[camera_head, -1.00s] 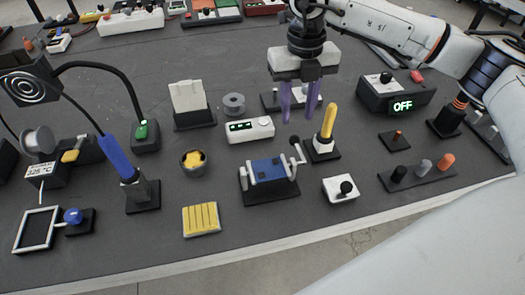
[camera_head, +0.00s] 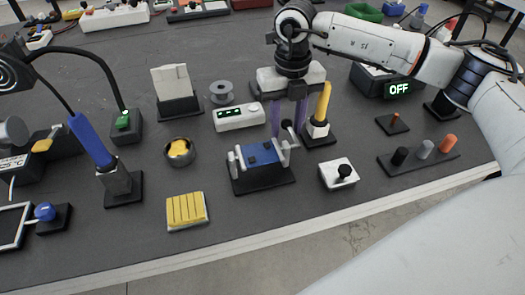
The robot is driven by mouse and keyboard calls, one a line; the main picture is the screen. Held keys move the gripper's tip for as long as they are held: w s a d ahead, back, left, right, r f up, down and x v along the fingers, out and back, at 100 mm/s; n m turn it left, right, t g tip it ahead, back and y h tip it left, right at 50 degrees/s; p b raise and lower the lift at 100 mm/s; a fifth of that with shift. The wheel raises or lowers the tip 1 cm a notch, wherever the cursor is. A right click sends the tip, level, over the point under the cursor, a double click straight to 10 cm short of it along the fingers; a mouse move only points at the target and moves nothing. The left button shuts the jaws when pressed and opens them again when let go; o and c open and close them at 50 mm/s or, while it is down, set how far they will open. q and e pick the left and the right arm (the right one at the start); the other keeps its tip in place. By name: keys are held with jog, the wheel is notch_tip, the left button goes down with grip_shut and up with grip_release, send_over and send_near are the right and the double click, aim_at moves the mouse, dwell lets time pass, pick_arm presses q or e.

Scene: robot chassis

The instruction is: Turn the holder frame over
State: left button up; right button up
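The holder frame (camera_head: 258,157) is a blue board between white end pieces on a black base (camera_head: 262,182), in the middle of the table. A crank with a black knob (camera_head: 287,126) stands up at its right end. My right gripper (camera_head: 289,120) comes down from above, with its two purple fingers apart on either side of the knob. The fingers' lower ends are partly behind the crank and holder, and I cannot tell whether they touch it. My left gripper is not in view.
A yellow-handled tool in a stand (camera_head: 321,113) is close to the right of the gripper. A white box with a display (camera_head: 239,117) lies behind the holder.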

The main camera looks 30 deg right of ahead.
jog(key=c, duration=0.5)
jog(key=shift+r, duration=0.1)
